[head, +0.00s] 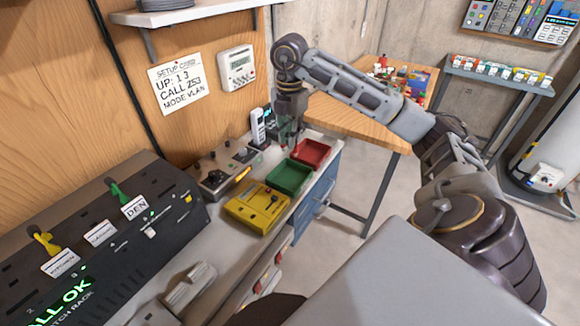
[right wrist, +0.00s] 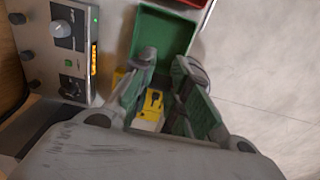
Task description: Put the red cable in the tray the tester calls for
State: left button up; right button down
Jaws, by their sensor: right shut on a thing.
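My right gripper (head: 290,128) points down over the bench at the back end of the green tray (head: 289,177). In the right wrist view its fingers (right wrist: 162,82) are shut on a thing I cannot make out. I see no red cable clearly in either view. The red tray (head: 311,152) lies just beyond the green tray; both look empty where visible. A yellow box (head: 257,208) with a black mark sits on the near side. The grey tester (head: 224,169) has knobs and a lit orange display, too small to read.
A black patch rack (head: 120,225) with yellow and green plugs fills the left of the bench. A white handset (head: 257,128) stands behind the trays. A setup card (head: 181,84) hangs on the wall.

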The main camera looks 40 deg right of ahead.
notch_tip(320, 180, down, 6)
jog(key=shift+f, duration=0.15)
dwell(0.7)
jog(key=shift+f, duration=0.15)
jog(key=shift+f+p, duration=0.35)
jog(key=shift+f, duration=1.35)
jog(key=shift+f+b, duration=0.3)
jog(key=shift+f, duration=0.15)
